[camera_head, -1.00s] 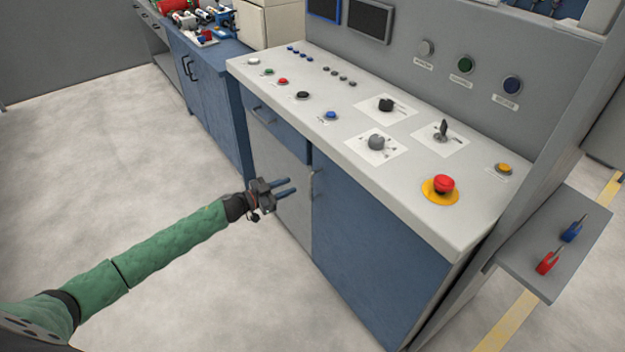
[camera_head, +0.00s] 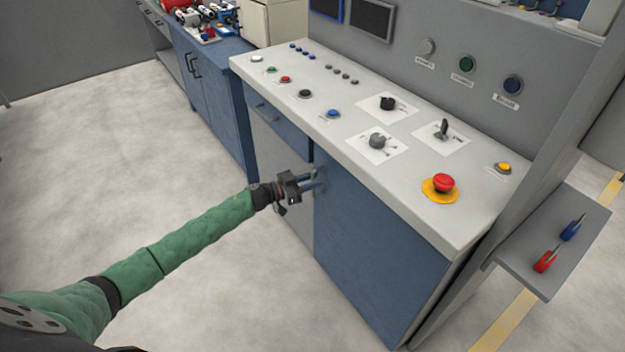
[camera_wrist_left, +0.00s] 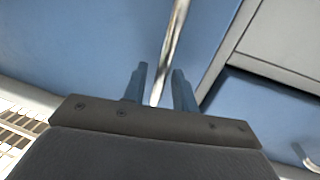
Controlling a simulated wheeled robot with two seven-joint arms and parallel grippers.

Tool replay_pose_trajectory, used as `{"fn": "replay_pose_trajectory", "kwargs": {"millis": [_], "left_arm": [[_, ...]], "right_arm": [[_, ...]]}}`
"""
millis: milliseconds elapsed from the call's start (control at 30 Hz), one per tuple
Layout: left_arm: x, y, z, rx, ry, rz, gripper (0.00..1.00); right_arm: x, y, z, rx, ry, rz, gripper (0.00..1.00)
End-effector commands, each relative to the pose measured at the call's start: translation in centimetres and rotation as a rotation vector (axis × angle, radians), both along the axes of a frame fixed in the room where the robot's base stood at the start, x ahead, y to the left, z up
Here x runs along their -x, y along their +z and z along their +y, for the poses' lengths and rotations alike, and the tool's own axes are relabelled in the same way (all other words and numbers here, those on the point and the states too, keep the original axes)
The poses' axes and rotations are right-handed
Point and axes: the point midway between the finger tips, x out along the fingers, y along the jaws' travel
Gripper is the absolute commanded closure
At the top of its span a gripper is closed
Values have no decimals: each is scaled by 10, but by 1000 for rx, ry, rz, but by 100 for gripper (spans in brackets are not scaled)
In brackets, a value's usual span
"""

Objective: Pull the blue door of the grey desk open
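The blue door (camera_head: 375,255) is the right-hand front panel of the grey desk (camera_head: 420,205) and looks closed, flush with the desk front. Its upright metal handle (camera_wrist_left: 172,50) is at the door's left edge; in the head view my gripper mostly hides it. My left gripper (camera_head: 314,182) is at that handle. In the left wrist view, the two fingers (camera_wrist_left: 160,88) are open, with the lower end of the bar in the gap between them and space visible on both sides. Contact with the handle is not visible. My right gripper is in neither view.
A grey panel (camera_head: 285,185) and a blue drawer (camera_head: 275,128) are left of the door. The desktop carries buttons, knobs and a red emergency button (camera_head: 443,183). A small grey shelf (camera_head: 535,275) juts out at right. The floor (camera_head: 200,290) before the door is clear.

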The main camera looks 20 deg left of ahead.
Motion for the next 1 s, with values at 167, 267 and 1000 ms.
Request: {"fn": "replay_pose_trajectory", "kwargs": {"millis": [167, 267, 1000], "left_arm": [[-2, -1, -3, 1, 0, 1, 72], [-2, -1, -3, 1, 0, 1, 72], [11, 0, 8, 0, 26, 4, 100]], "right_arm": [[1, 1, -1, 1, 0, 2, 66], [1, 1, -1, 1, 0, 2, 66], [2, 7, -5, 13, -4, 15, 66]]}}
